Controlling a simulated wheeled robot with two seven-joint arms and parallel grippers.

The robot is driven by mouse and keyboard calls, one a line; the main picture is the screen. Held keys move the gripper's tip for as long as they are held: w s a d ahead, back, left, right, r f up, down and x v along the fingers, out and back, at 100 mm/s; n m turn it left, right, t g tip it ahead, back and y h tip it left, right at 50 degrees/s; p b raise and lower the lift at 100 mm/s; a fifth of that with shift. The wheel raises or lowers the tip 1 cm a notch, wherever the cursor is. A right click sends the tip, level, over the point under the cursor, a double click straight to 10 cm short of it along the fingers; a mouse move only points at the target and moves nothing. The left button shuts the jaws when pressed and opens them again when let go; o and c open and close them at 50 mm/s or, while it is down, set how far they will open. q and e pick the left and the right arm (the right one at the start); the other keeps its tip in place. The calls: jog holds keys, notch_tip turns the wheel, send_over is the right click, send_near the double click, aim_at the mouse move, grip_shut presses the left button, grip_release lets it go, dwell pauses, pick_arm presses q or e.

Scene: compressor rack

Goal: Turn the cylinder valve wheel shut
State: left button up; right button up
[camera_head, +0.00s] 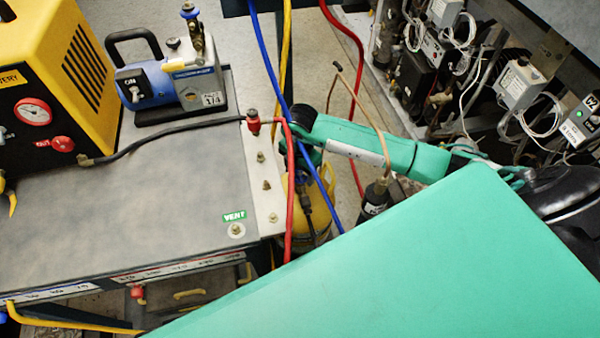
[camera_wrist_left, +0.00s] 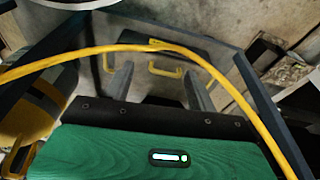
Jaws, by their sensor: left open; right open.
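A yellow cylinder (camera_head: 297,222) stands on the floor just right of the bench, partly covered by hoses. Its valve wheel cannot be made out; the gripper and hoses cover the cylinder's top. My right arm reaches in from the right, and my right gripper (camera_head: 309,158), open, is over the cylinder's top. Whether it touches the wheel cannot be told. My left gripper (camera_wrist_left: 160,84) shows only in the left wrist view. Its two grey fingers are apart with nothing between them, facing a dark panel with yellow handles (camera_wrist_left: 166,70).
Red (camera_head: 291,190) and blue (camera_head: 270,70) hoses hang around the cylinder. The bench (camera_head: 180,200) carries a blue vacuum pump (camera_head: 165,82) and a yellow machine (camera_head: 50,70). The compressor rack (camera_head: 480,90) is at right. A yellow hose (camera_wrist_left: 90,52) crosses before my left gripper.

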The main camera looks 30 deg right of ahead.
jog(key=n+b, duration=0.1)
jog(key=n, duration=0.2)
jog(key=shift+f, duration=0.1)
jog(key=n+b, duration=0.1)
jog(key=n, duration=0.3)
pick_arm(q)
notch_tip(320, 180, up, 9)
jog(key=t+b, duration=0.1)
jog(key=shift+b, duration=0.3)
pick_arm(e)
jog(key=n, duration=0.4)
pick_arm(q)
jog(key=shift+a, duration=0.1)
jog(key=shift+f, duration=0.1)
pick_arm(e)
jog(key=c, duration=0.7)
